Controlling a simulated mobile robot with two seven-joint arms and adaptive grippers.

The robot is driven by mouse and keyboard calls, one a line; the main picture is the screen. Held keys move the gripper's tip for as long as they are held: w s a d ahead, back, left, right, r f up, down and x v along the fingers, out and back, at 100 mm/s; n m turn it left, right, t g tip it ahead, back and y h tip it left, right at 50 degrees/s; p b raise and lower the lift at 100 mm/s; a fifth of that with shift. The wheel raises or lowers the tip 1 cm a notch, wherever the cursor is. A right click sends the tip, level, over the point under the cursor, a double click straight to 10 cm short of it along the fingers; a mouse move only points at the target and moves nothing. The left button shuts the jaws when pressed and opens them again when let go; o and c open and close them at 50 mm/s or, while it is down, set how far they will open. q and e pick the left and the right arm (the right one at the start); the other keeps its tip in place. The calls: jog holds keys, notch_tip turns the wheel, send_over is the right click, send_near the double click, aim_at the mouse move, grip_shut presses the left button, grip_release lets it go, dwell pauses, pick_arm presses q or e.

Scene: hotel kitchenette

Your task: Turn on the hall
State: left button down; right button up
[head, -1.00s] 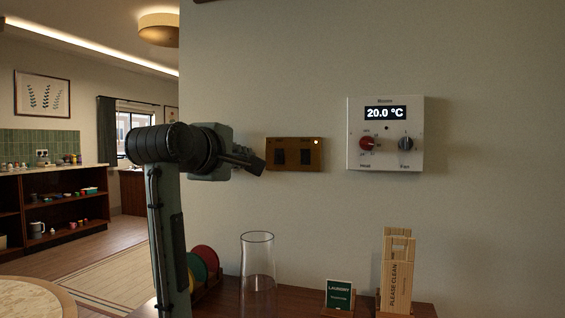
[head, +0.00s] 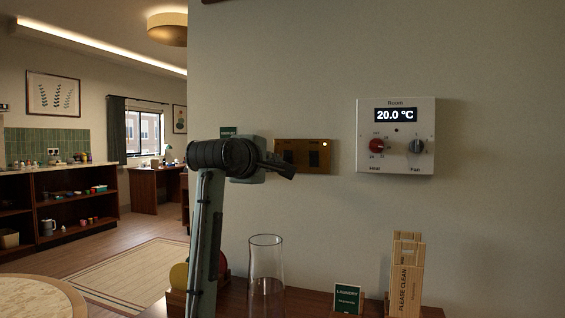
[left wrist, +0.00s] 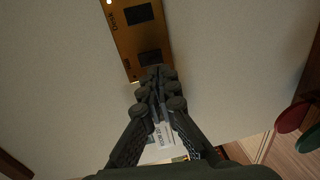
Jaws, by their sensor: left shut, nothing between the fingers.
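A brass switch plate (head: 290,150) with two dark rockers is on the wall left of the thermostat. A small light glows at its upper right corner. In the left wrist view the plate (left wrist: 122,38) shows its rockers, one farther (left wrist: 138,14) and one nearer (left wrist: 150,57); the small labels are hard to read. My left gripper (head: 290,171) is shut and empty, in front of the plate's lower left part. In the left wrist view its fingertips (left wrist: 156,74) overlap the plate's near end beside the nearer rocker; I cannot tell whether they touch. My right gripper is not in view.
A white thermostat (head: 396,135) reading 20.0 °C is to the right. Below, a wooden shelf (head: 315,304) holds a glass vase (head: 266,270), a green laundry sign (head: 347,298) and wooden door hangers (head: 407,275). A green sign (head: 228,132) shows behind my arm.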

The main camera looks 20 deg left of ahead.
aim_at(287, 158)
pick_arm(q)
jog(key=shift+w+d+f+p, duration=0.1)
jog(key=shift+w+f+p, duration=0.1)
jog(key=shift+w, duration=1.3)
jog(key=shift+w+f+p, duration=0.15)
jog(key=shift+w+p, duration=0.05)
jog(key=shift+w, duration=1.25)
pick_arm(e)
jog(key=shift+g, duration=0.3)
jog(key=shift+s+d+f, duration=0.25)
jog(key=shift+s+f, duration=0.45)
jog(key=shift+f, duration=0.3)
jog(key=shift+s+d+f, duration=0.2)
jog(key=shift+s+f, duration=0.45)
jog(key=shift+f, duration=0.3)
pick_arm(q)
jog(key=shift+w+t+b, duration=0.3)
jog(key=shift+t+b, duration=0.4)
jog(key=shift+b, duration=0.2)
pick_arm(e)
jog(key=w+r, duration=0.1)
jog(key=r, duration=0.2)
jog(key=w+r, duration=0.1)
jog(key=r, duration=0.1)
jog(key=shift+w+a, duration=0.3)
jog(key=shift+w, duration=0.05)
